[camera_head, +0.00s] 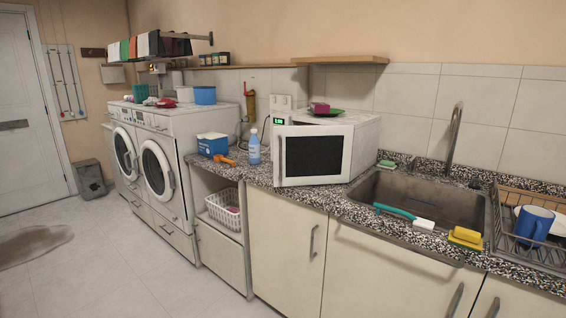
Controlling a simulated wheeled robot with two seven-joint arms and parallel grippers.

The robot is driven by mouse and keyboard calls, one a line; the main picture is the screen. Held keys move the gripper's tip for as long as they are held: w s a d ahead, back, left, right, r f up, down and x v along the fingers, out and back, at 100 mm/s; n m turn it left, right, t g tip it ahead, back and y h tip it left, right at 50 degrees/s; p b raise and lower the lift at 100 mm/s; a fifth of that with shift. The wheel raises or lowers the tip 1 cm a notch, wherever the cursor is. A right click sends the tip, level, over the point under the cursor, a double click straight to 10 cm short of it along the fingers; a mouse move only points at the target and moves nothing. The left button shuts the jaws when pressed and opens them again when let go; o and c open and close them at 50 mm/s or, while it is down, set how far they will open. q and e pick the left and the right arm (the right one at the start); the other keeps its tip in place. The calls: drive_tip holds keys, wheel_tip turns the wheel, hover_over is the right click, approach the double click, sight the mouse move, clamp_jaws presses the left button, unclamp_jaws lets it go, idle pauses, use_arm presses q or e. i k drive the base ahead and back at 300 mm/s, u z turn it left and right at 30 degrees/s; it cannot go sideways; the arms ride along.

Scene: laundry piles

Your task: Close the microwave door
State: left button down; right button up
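The white microwave (366,140) stands on the speckled counter, left of the sink. Its door (346,157) has a dark window and a vertical handle (282,158) at the left edge. The door appears ajar, with its left edge swung out from the body and its hinge side at the right. The green lit display (279,121) shows above the door's top left corner. The inside of the microwave is hidden behind the door. Neither of my grippers is in view.
A sink (440,203) with a tall faucet (453,138) lies at the right.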

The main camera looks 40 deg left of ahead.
sight(310, 154)
drive_tip(key=z, duration=0.05)
drive_tip(key=i, duration=1.1)
drive_tip(key=u, duration=0.65)
